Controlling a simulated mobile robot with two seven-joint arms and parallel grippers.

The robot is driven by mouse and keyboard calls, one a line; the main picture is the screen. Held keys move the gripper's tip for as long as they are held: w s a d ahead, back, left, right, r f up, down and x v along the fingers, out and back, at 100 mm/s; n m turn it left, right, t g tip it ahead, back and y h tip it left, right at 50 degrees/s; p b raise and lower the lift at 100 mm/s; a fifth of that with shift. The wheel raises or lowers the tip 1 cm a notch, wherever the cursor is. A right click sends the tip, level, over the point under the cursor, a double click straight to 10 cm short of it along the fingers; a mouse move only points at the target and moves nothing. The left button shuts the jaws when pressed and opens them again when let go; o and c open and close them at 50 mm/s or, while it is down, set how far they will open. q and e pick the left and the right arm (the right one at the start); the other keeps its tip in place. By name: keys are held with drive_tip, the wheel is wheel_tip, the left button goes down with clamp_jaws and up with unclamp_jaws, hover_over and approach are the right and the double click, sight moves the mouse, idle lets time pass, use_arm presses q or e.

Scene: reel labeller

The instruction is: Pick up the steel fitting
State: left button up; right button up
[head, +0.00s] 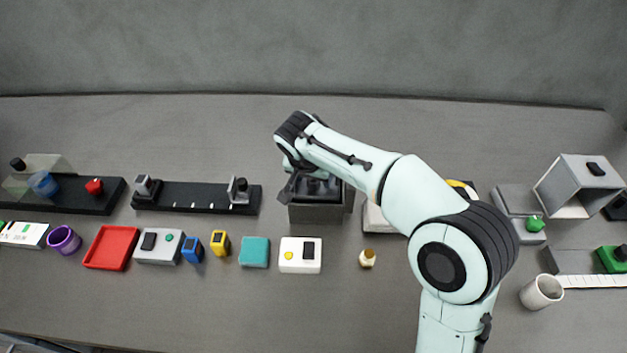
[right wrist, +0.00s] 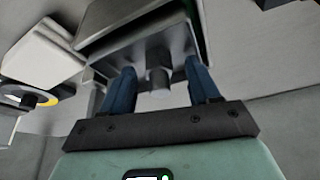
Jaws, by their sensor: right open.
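My right gripper (head: 303,188) is over the dark grey box (head: 318,212) in the middle of the table, mostly hidden by its own wrist in the head view. In the right wrist view my right gripper (right wrist: 160,70) is open, with two blue fingers spread apart. A short grey metal cylinder (right wrist: 158,78), which looks like the steel fitting, shows between the fingers, with gaps on both sides. It appears against a grey metal block (right wrist: 150,45); whether it is attached or loose I cannot tell. The fitting cannot be made out in the head view. My left gripper is not in view.
A black rail with grey clamps (head: 195,197) lies left of the box. In front are a white button box (head: 300,255), a teal block (head: 255,252) and a small cream bottle (head: 367,259). A grey open housing (head: 578,188) and a white cup (head: 541,291) stand right. The back table is clear.

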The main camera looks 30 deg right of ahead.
clamp_jaws()
